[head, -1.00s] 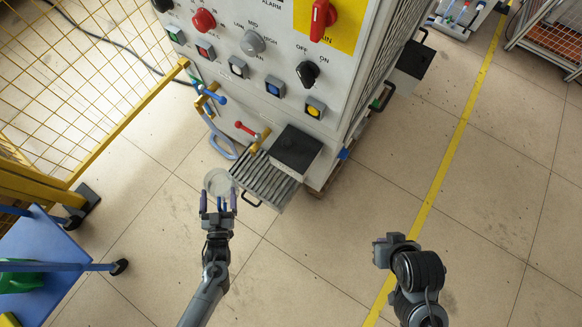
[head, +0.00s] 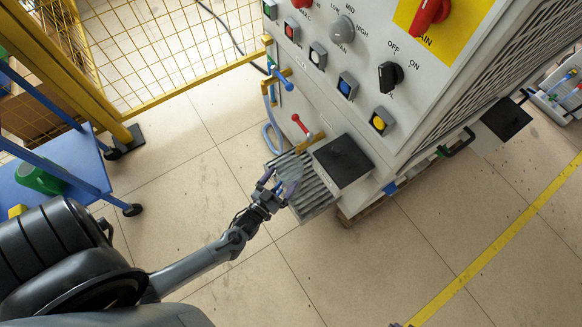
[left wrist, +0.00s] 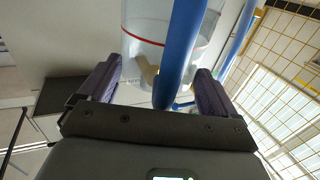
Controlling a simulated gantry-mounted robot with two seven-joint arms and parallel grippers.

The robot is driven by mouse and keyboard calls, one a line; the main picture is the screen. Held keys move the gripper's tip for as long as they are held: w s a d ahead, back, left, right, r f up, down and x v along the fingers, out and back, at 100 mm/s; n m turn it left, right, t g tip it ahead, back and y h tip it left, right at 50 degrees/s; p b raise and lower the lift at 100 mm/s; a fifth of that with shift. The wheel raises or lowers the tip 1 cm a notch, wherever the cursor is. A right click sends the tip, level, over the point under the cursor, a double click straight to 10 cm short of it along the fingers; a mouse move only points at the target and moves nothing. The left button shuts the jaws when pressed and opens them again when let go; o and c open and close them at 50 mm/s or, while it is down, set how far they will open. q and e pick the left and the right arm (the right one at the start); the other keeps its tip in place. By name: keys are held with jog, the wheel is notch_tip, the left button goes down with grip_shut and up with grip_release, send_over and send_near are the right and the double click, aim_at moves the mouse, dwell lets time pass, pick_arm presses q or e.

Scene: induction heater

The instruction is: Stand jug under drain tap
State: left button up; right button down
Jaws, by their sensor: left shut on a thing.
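My left gripper (head: 272,188) is shut on a clear jug (head: 291,174), which is hard to make out against the ribbed grate (head: 314,198) behind it. In the left wrist view the jug (left wrist: 140,25) shows a red line, and its blue handle (left wrist: 180,50) is between the purple fingers of the left gripper (left wrist: 158,90). The drain tap (head: 303,128) has a red lever and a brass body on the cabinet's lower front, just above the jug in the head view. I cannot tell whether the jug touches the grate. My right gripper is not in clear view.
A black-topped box (head: 342,160) stands at the grate's right. A blue-handled tap (head: 283,84) with a blue hose (head: 270,132) is further left on the cabinet (head: 395,60). A yellow mesh fence (head: 150,45) and blue cart (head: 75,165) stand left. Open floor lies in front.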

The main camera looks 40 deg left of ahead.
aim_at(297, 165)
pick_arm(q)
jog(key=w, duration=0.2)
jog(key=w+b, duration=0.1)
jog(key=w, duration=0.1)
jog(key=shift+w+a, duration=0.1)
jog(key=shift+a, duration=0.2)
jog(key=shift+w+f+b, duration=0.1)
jog(key=shift+w+b, duration=0.4)
jog(key=shift+w, duration=0.1)
notch_tip(297, 165, down, 3)
jog(key=b, duration=0.3)
jog(key=shift+w+a+f, duration=0.1)
jog(key=shift+w, duration=0.05)
jog(key=shift+f, duration=0.1)
jog(key=shift+s, duration=0.2)
jog(key=shift+w, duration=0.1)
jog(key=shift+f, duration=0.15)
jog(key=o, duration=1.1)
